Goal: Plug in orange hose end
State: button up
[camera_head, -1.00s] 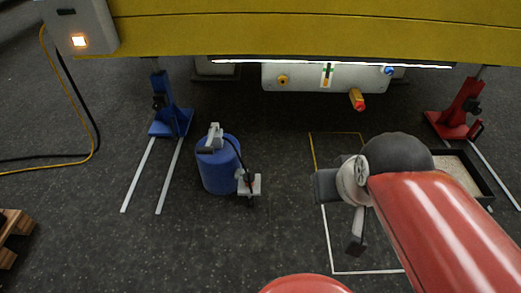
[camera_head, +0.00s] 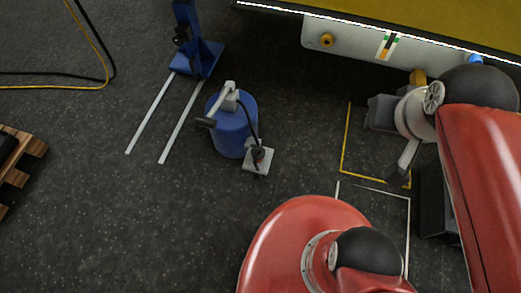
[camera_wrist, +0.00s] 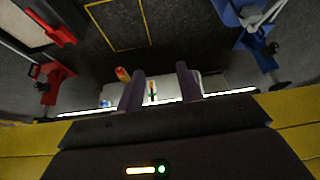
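A pale panel (camera_head: 352,45) hangs under the yellow boom and carries a round orange port (camera_head: 326,40) and a striped label. An orange fitting (camera_head: 418,77) sticks out at its lower right, partly hidden by my arm. In the wrist view the fitting (camera_wrist: 122,74) shows a red end, left of my fingers; I cannot tell whether it is the hose end. My gripper (camera_wrist: 160,70) is open, its two fingers apart with nothing between them. The panel's label shows between them, farther off. In the head view my wrist is in front of the panel's right part.
A wooden pallet (camera_head: 20,165) is far left. The floor between drum and pallet is clear.

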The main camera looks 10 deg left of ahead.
jog(key=o, duration=0.4)
jog(key=shift+w+a+f, duration=0.15)
jog(key=shift+w+f, duration=0.05)
jog(key=o, duration=0.4)
jog(key=w+a+f+b, duration=0.1)
jog(key=w+a+f, duration=0.1)
jog(key=w+a+f+g+y+b, duration=0.1)
jog(key=w+a+f, duration=0.1)
jog(key=w+f, duration=0.1)
jog(key=w+a+f+g+y+b, duration=0.1)
jog(key=w+a+f+b, duration=0.1)
jog(key=w, duration=0.1)
jog(key=shift+a+f+n, duration=0.3)
jog(key=shift+f, duration=0.1)
jog(key=g+h+b, duration=0.2)
jog(key=g+b, duration=0.2)
jog(key=b, duration=0.4)
send_over(258, 148)
notch_tip(258, 148, down, 34)
jog(key=shift+f, duration=0.1)
jog(key=shift+s+f, duration=0.1)
jog(key=shift+f, duration=1.2)
